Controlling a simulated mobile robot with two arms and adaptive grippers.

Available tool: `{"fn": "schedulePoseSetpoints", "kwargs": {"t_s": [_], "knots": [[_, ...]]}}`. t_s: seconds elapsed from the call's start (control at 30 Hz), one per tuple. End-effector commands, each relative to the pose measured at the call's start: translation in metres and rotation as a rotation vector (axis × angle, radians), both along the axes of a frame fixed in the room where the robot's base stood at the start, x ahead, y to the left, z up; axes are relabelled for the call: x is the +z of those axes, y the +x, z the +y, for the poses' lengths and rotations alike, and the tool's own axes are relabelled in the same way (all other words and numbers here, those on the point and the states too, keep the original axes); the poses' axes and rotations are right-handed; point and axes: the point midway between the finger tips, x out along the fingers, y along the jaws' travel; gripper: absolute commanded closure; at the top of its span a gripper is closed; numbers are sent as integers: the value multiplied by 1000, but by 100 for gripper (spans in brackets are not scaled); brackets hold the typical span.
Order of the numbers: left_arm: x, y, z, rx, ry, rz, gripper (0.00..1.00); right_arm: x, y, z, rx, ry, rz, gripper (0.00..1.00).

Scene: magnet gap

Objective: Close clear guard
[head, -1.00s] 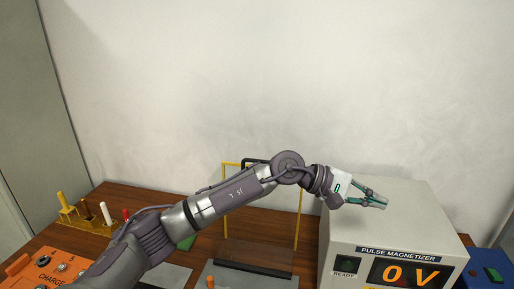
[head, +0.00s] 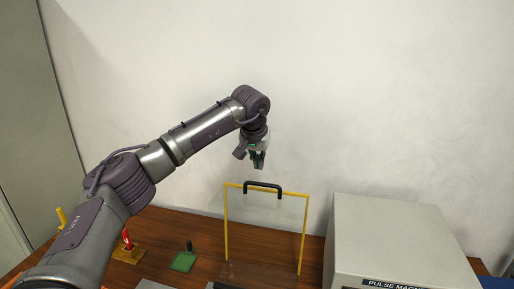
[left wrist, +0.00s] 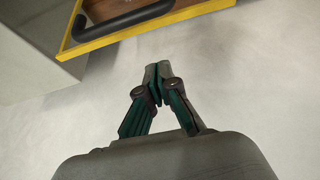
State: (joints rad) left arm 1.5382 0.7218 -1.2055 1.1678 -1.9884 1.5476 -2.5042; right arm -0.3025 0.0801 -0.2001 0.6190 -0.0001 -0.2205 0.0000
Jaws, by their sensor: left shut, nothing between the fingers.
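The clear guard (head: 227,228) is a see-through panel in a yellow frame, standing upright on the wooden table. A black handle (head: 263,187) is fixed along its top edge. My left gripper (head: 258,166) is shut and empty, pointing down, and appears just above the handle in the head view. In the left wrist view, the gripper's fingertips (left wrist: 158,68) are together, apart from the black handle (left wrist: 130,18) and the yellow frame edge (left wrist: 150,27) at the top left. My right gripper is not in view.
A grey pulse magnetizer box (head: 390,235) stands to the right of the guard. A green block with a dark knob (head: 184,262) and a red-topped piece on a yellow base (head: 128,250) lie to the left. A pale wall (head: 380,90) is behind.

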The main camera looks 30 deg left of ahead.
Motion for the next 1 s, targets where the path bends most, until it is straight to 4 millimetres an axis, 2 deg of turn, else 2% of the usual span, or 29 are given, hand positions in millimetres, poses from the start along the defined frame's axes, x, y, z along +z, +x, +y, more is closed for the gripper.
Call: {"fn": "schedulePoseSetpoints", "kwargs": {"t_s": [0.03, 0.13, 0.3, 0.5, 1.0], "knots": [[-9, 4, 0, -1, -1, 5, 100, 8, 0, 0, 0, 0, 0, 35], [-28, 12, 2, -2, 0, 4, 100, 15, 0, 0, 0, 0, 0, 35], [-27, -10, -3, -4, 0, -1, 100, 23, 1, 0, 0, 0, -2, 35], [-29, -24, -7, -3, -1, 0, 100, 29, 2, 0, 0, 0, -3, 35], [-30, -27, -8, -2, -1, -5, 100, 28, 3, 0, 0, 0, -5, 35]]}}
